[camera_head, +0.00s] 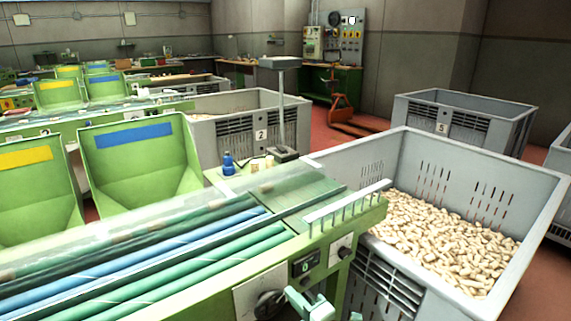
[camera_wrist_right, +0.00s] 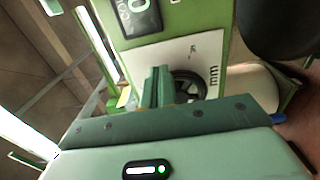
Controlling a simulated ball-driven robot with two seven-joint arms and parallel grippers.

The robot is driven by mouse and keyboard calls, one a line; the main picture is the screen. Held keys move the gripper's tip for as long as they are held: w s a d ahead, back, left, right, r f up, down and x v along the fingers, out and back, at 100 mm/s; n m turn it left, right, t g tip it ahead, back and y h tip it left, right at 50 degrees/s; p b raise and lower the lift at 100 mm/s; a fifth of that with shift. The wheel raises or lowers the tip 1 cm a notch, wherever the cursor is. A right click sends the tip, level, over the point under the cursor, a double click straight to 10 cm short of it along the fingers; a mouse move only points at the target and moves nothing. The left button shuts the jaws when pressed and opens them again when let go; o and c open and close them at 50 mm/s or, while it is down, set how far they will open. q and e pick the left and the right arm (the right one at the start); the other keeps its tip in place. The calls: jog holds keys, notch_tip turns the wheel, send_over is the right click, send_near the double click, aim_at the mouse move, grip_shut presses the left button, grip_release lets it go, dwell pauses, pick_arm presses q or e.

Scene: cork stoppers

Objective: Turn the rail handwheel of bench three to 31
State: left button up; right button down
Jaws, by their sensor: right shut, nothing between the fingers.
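The rail handwheel (camera_head: 268,304) is a dark wheel on a pale plate at the front of the green bench, low in the head view. In the right wrist view the handwheel (camera_wrist_right: 188,88) is partly hidden behind my fingers, and its plate (camera_wrist_right: 210,52) reads "mm". A dark display (camera_head: 305,266) sits above and to its right, and the display (camera_wrist_right: 138,15) appears to show a 0. My right gripper (camera_head: 294,297) is shut and empty, just right of the handwheel; its fingers (camera_wrist_right: 157,82) overlap the wheel in the wrist view. Contact cannot be told. My left gripper is out of view.
A black knob (camera_head: 344,252) is on the panel right of the display. A grey crate (camera_head: 365,150) full of corks stands close on the right. Green and blue rollers (camera_head: 150,270) run along the bench top. Green hoppers (camera_head: 140,165) stand behind.

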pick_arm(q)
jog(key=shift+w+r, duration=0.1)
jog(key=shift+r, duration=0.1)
pick_arm(e)
jog(key=shift+s+a+r, duration=0.1)
jog(key=shift+a+r, duration=0.05)
jog(key=shift+r, duration=0.05)
dwell(0.3)
